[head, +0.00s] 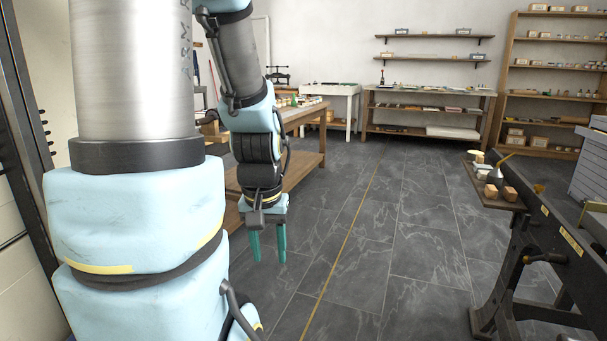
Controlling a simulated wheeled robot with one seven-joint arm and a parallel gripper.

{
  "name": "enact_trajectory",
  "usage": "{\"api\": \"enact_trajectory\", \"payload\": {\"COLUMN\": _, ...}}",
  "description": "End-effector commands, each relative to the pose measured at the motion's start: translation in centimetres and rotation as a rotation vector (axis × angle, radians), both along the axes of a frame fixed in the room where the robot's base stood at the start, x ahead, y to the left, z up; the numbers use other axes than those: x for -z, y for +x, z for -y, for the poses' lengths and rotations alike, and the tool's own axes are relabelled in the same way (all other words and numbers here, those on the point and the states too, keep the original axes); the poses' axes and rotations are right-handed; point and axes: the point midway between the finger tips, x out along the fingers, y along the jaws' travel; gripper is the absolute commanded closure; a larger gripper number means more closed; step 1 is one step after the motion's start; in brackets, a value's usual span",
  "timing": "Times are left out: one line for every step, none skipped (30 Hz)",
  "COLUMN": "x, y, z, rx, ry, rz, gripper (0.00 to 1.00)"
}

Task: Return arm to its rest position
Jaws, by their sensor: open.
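My gripper (268,243) hangs at the end of my arm, left of the middle of the head view. Its two teal fingers point down and stand apart, with nothing between them. It is above the dark tiled floor (350,250), in front of a wooden workbench (310,160). My arm's large pale blue and metal links fill the left side of the view and hide part of that workbench.
A dark press or bench (545,225) with a small side shelf (492,190) of blocks stands at right. A white table (350,92), a wooden table (485,105) and a tall shelf unit (508,60) line the back wall. The middle floor is clear.

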Motion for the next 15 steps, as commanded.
{"api": "enact_trajectory", "payload": {"x": -2.8, "y": 0.0, "z": 0.0, "rx": 0.0, "ry": 0.0, "rz": 0.0, "gripper": 0.53}}
{"api": "enact_trajectory", "payload": {"x": -3.6, "y": 0.0, "z": 0.0, "rx": 0.0, "ry": 0.0, "rz": 0.0, "gripper": 0.53}}
{"api": "enact_trajectory", "payload": {"x": -4.7, "y": 0.0, "z": 0.0, "rx": 0.0, "ry": 0.0, "rz": 0.0, "gripper": 0.53}}
{"api": "enact_trajectory", "payload": {"x": -5.4, "y": 0.0, "z": 0.0, "rx": 0.0, "ry": 0.0, "rz": 0.0, "gripper": 0.53}}
{"api": "enact_trajectory", "payload": {"x": -6.2, "y": 0.0, "z": 0.0, "rx": 0.0, "ry": 0.0, "rz": 0.0, "gripper": 0.53}}
{"api": "enact_trajectory", "payload": {"x": -7.3, "y": 0.0, "z": 0.0, "rx": 0.0, "ry": 0.0, "rz": 0.0, "gripper": 0.53}}
{"api": "enact_trajectory", "payload": {"x": -8.1, "y": 0.0, "z": 0.0, "rx": 0.0, "ry": 0.0, "rz": 0.0, "gripper": 0.53}}
{"api": "enact_trajectory", "payload": {"x": -8.8, "y": 0.0, "z": 0.0, "rx": 0.0, "ry": 0.0, "rz": 0.0, "gripper": 0.53}}
{"api": "enact_trajectory", "payload": {"x": -9.9, "y": 0.0, "z": 0.0, "rx": 0.0, "ry": 0.0, "rz": 0.0, "gripper": 0.53}}
{"api": "enact_trajectory", "payload": {"x": -10.7, "y": 0.0, "z": 0.0, "rx": 0.0, "ry": 0.0, "rz": 0.0, "gripper": 0.53}}
{"api": "enact_trajectory", "payload": {"x": -11.5, "y": 0.0, "z": 0.0, "rx": 0.0, "ry": 0.0, "rz": 0.0, "gripper": 0.53}}
{"api": "enact_trajectory", "payload": {"x": -12.5, "y": 0.0, "z": 0.0, "rx": 0.0, "ry": 0.0, "rz": 0.0, "gripper": 0.53}}
{"api": "enact_trajectory", "payload": {"x": -13.2, "y": 0.0, "z": 0.0, "rx": 0.0, "ry": 0.0, "rz": 0.0, "gripper": 0.53}}
{"api": "enact_trajectory", "payload": {"x": -14.0, "y": 0.0, "z": 0.0, "rx": 0.0, "ry": 0.0, "rz": 0.0, "gripper": 0.53}}
{"api": "enact_trajectory", "payload": {"x": -14.8, "y": 0.0, "z": 0.0, "rx": 0.0, "ry": 0.0, "rz": 0.0, "gripper": 0.53}}
